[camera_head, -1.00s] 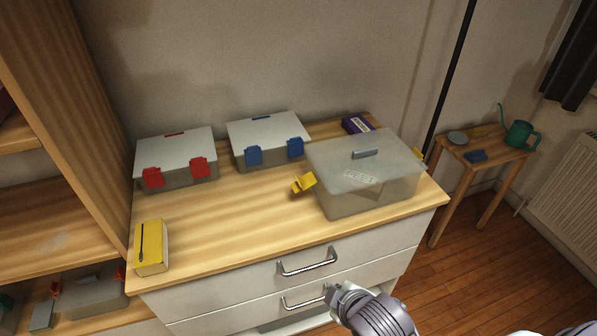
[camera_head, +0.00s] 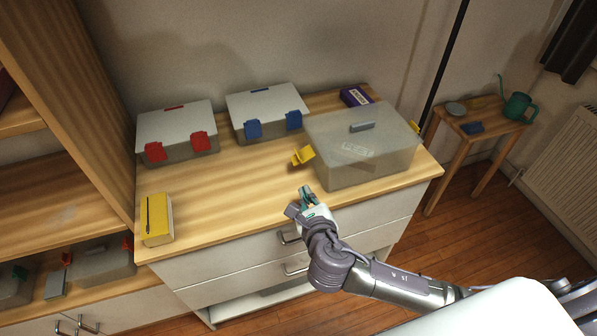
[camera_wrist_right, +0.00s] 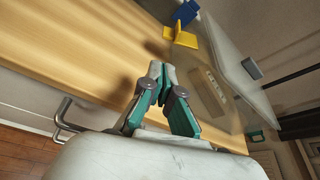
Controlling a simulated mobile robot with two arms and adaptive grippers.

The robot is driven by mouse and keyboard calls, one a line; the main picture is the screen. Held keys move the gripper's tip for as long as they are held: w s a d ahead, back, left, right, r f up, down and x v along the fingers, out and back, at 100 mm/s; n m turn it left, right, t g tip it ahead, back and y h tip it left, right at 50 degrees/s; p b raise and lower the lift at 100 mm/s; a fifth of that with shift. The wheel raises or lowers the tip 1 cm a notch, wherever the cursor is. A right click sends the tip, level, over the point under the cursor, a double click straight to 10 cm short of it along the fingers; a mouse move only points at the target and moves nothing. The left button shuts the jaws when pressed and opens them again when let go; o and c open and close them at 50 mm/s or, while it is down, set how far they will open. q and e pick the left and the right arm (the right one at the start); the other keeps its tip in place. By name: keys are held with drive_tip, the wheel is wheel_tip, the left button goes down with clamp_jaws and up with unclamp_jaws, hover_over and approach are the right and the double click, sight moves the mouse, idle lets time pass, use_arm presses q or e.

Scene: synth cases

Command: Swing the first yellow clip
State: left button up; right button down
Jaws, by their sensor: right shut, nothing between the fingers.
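A clear grey lidded box (camera_head: 345,170) stands at the right of the dresser top. One yellow clip (camera_head: 303,156) sticks outward from its left side; it also shows in the wrist view (camera_wrist_right: 182,36). A second yellow clip (camera_head: 415,127) is partly visible at the box's right end. My right gripper (camera_head: 305,191) is over the front edge of the dresser top, in front of the left clip and apart from it. Its green and grey fingers (camera_wrist_right: 161,70) are shut and empty, beside the box in the wrist view. My left gripper is not in view.
Two grey boxes, one with red clips (camera_head: 176,138) and one with blue clips (camera_head: 266,113), stand at the back. A purple box (camera_head: 356,96) lies behind the clear box. A yellow book (camera_head: 158,218) is at the front left. The dresser top's middle is free.

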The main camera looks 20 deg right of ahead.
drive_tip(key=shift+w, duration=0.1)
idle(0.3)
approach(301, 154)
drive_tip(key=w+f, duration=0.1)
drive_tip(key=f, duration=0.1)
drive_tip(key=w+f, duration=0.1)
drive_tip(key=w, duration=0.1)
drive_tip(key=w+f, duration=0.2)
drive_tip(key=shift+w+a+f, duration=0.25)
drive_tip(key=shift+a+f, duration=0.05)
drive_tip(key=shift+a, duration=0.05)
drive_tip(key=shift+r, duration=0.1)
